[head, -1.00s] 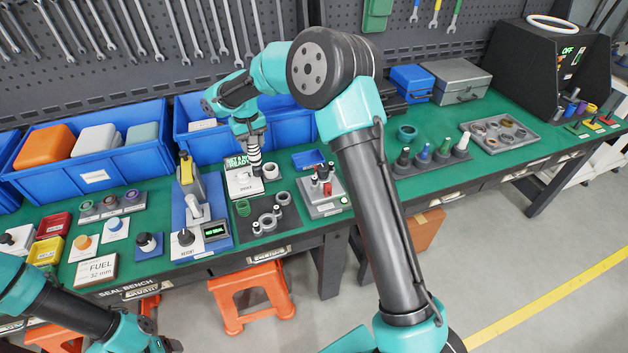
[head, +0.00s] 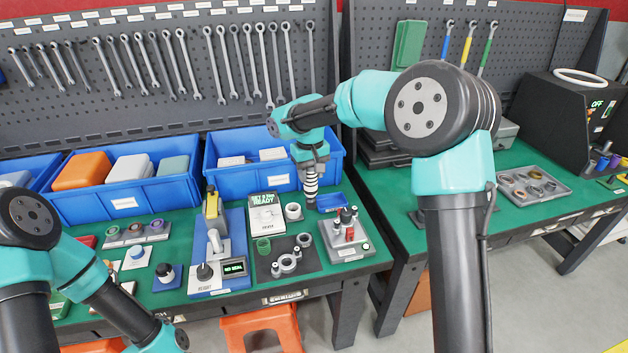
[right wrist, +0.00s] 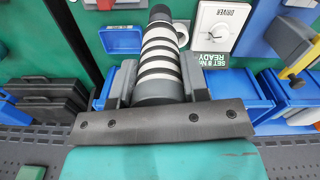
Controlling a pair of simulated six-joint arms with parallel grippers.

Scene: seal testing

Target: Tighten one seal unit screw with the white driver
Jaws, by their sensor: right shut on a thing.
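My right gripper (head: 310,166) is shut on the white driver (head: 311,186), a cylinder with black and white bands, held upright. Its lower end appears beside the small blue tray (head: 331,203); the gap below cannot be told. In the right wrist view the driver (right wrist: 160,60) sits between the fingers of the gripper (right wrist: 158,88), its dark end pointing away. A unit with a grey base, black-topped posts and a red part (head: 350,234) stands to the right. Grey ring parts with small posts (head: 288,263) lie on a dark mat. My left gripper is out of the picture.
The white dial block (head: 267,213), reading SET 8 N READY, and a white ring (head: 293,211) stand left of the driver. A blue bin (head: 225,180) is behind. A blue-based station (head: 232,283) with a NO SEAL display stands further left.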

